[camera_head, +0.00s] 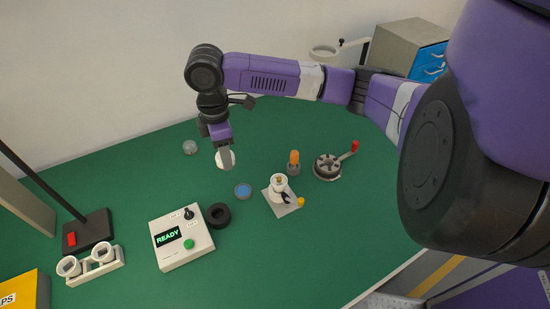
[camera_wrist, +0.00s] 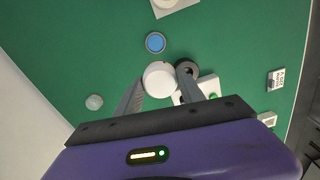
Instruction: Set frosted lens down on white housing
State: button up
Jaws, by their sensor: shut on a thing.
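The frosted lens is a round white piece (camera_head: 230,157), partly covered by a finger of my gripper (camera_head: 226,161). It also shows in the wrist view (camera_wrist: 160,74) between the two fingers (camera_wrist: 161,88). My gripper is shut on the lens and holds it above the green table, left of and behind the housing. The white housing (camera_head: 278,182) stands upright on a pale square plate with a yellow knob, right of my gripper. Only a part of that plate (camera_wrist: 176,4) shows at the top edge of the wrist view.
A blue-topped disc (camera_head: 243,191) and a black ring (camera_head: 219,215) lie near the housing. An orange-topped piece (camera_head: 293,160) and a dark round device with a red-knobbed lever (camera_head: 327,167) stand right. A control box (camera_head: 182,239) reads READY. A clear dome (camera_head: 190,147) is left.

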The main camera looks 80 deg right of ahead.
jog(key=n+b, duration=0.1)
send_near(279, 178)
jog(key=w, duration=0.1)
jog(key=shift+s+a+f, duration=0.1)
jog(key=shift+s+a, duration=0.05)
jog(key=shift+s, duration=0.35)
notch_tip(279, 178, down, 5)
jog(key=b, duration=0.4)
jog(key=shift+f+b, duration=0.15)
jog(key=shift+b, duration=0.15)
jog(key=shift+f, duration=0.3)
jog(key=shift+f, duration=0.6)
dwell(1.3)
jog(key=o, duration=1.4)
jog(key=shift+c, duration=0.2)
